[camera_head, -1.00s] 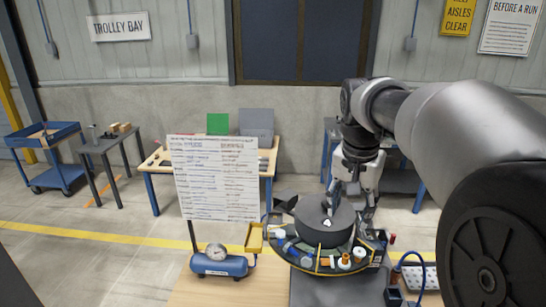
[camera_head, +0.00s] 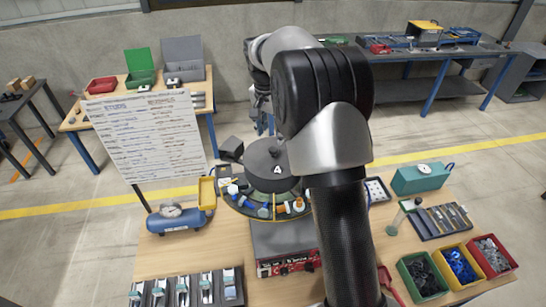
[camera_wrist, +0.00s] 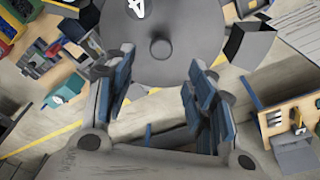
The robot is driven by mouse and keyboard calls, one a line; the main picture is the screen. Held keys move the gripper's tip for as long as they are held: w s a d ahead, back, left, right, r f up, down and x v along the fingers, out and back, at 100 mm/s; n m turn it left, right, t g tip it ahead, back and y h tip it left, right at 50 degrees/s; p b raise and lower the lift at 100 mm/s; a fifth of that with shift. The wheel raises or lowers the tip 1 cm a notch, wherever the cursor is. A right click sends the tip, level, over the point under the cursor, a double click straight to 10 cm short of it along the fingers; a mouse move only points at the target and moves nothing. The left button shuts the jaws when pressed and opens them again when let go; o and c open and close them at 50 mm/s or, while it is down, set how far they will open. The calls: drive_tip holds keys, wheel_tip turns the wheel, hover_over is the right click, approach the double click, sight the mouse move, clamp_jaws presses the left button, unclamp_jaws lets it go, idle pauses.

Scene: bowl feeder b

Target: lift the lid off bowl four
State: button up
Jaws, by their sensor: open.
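Bowl four's dark grey lid (camera_head: 270,160), marked with a white 4, sits on the round bowl feeder (camera_head: 262,188) at the middle of the head view. In the wrist view the lid (camera_wrist: 190,30) fills the top, with its small round knob (camera_wrist: 160,47) near the lid's lower edge in the picture. My gripper (camera_wrist: 164,80) is open, its blue-padded fingers spread left and right below the knob in the picture, with nothing between them. I cannot tell its exact height above the lid. In the head view my arm hides most of the gripper and the lid's right side.
Small coloured parts lie around the feeder's rim. A printed sheet (camera_head: 145,135) on a stand and a blue air tank (camera_head: 177,219) stand at left. Parts bins (camera_head: 458,265) and a teal box (camera_head: 420,178) stand at right. Bare table shows left of the feeder.

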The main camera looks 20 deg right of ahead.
sight(273, 149)
drive_tip(key=f, duration=0.7)
drive_tip(key=shift+w+d+f+p, duration=0.15)
drive_tip(key=shift+w+d+p, duration=0.1)
drive_tip(key=shift+p, duration=0.1)
drive_tip(key=shift+s, duration=0.1)
clamp_jaws()
